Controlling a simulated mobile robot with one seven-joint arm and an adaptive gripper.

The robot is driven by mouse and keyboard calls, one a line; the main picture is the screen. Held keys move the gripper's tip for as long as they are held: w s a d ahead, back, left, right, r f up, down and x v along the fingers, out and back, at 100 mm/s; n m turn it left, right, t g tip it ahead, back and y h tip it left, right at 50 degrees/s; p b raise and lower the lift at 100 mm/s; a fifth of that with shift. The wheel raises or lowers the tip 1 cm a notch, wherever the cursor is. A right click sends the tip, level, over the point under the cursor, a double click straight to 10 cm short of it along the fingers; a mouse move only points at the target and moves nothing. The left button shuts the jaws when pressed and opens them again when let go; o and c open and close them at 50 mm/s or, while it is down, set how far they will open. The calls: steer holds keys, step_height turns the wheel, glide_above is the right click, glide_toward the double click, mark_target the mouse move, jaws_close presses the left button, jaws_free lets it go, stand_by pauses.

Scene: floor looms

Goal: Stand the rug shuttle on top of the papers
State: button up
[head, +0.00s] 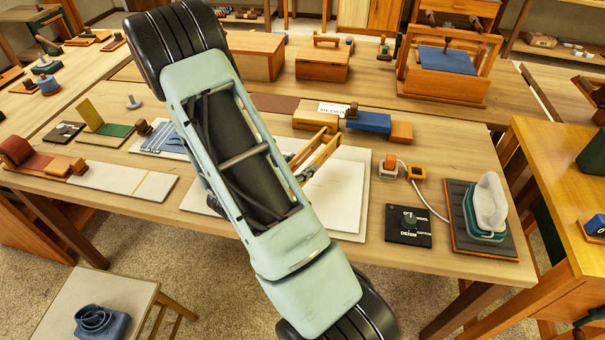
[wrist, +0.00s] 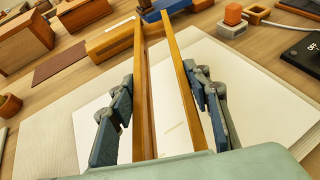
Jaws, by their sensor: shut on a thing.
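The rug shuttle (wrist: 184,92) is a pale orange wooden frame with two long, thin rails. My gripper (wrist: 162,112) is shut on it, with a blue-grey finger against the outer side of each rail. In the head view the shuttle (head: 321,152) sticks out beyond my arm, over the papers. The papers (head: 340,192) are a white stack on the table, and they also show in the wrist view (wrist: 255,105) under and around the shuttle. I cannot tell whether the shuttle touches them.
A wooden block piece with a blue part (head: 368,121) lies behind the papers. To their right are an orange-topped small block (head: 389,167), a black switch panel (head: 408,226) and a corded iron-like tool (head: 487,205). A long white strip (head: 125,180) lies at left.

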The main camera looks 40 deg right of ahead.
steer(key=shift+w+d+f, duration=0.2)
steer(key=shift+d+f, duration=0.5)
steer(key=shift+f, duration=0.1)
steer(key=shift+w+d+f, duration=0.1)
steer(key=shift+f, duration=1.55)
steer(key=shift+f, duration=0.1)
steer(key=o, duration=1.4)
steer(key=v, duration=1.2)
steer(key=shift+b, duration=0.3)
